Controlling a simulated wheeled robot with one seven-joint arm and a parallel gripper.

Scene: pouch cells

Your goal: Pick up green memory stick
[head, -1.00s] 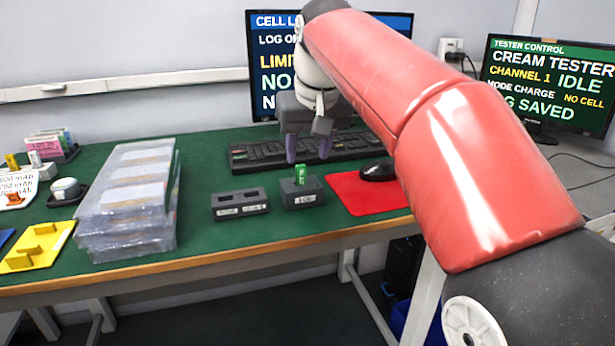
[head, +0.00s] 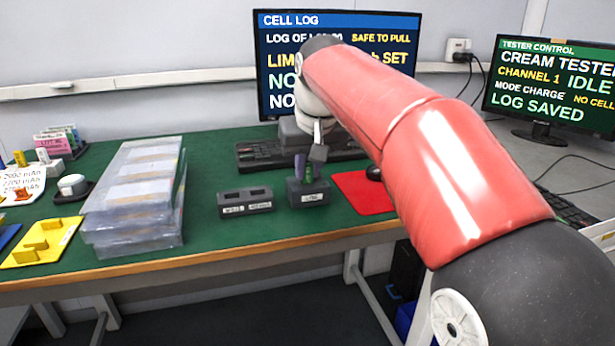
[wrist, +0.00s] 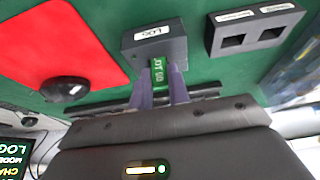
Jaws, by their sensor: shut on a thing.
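The green memory stick (wrist: 159,72) stands in the dark grey single block labelled "LOG" (wrist: 152,46) in the wrist view. My gripper (wrist: 160,84) is shut on the stick, with one purple finger on each side of it. In the head view my gripper (head: 303,170) is right over the block (head: 308,193), and the stick (head: 308,174) shows only as a small green patch by the fingers. Whether its lower end is still in the block's slot is hard to tell; it appears to touch the block.
A two-slot grey block (head: 245,201) stands just left of the single block. A red mouse mat (head: 362,193) with a black mouse (head: 374,172) lies to the right. The keyboard (head: 262,155) is behind, and stacked clear trays (head: 133,225) stand at the left.

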